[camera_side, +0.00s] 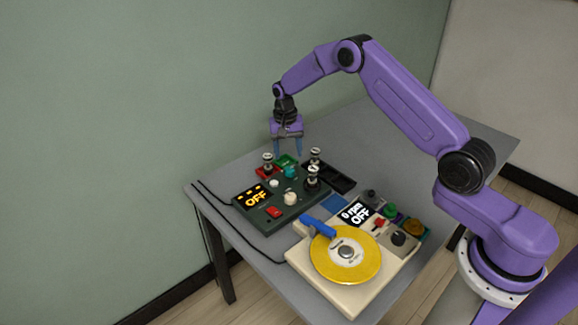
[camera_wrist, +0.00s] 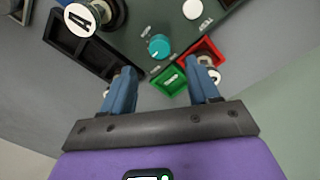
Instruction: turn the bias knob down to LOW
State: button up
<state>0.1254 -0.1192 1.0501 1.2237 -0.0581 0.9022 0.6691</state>
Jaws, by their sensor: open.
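A dark green control unit (camera_side: 258,216) sits on the table with an orange OFF display (camera_side: 257,199). A teal knob (camera_side: 291,172) stands near its back edge; it also shows in the wrist view (camera_wrist: 158,46), with a small pale mark on its rim. A cream knob (camera_side: 290,198) and a white round button (camera_side: 274,183) are on the same panel. My gripper (camera_side: 288,151) is open and empty, above and behind the unit's back edge, apart from the knobs.
Red (camera_wrist: 204,52) and green (camera_wrist: 170,80) trays and a black compartment tray (camera_side: 335,178) lie behind the unit. A cream turntable device (camera_side: 348,298) with a yellow disc occupies the front. Table behind is clear.

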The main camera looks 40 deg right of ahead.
aim_at(289, 169)
notch_tip(289, 169, down, 6)
jog(key=shift+s+d+f, duration=0.1)
jog(key=shift+f, duration=0.15)
jog(key=c, duration=1)
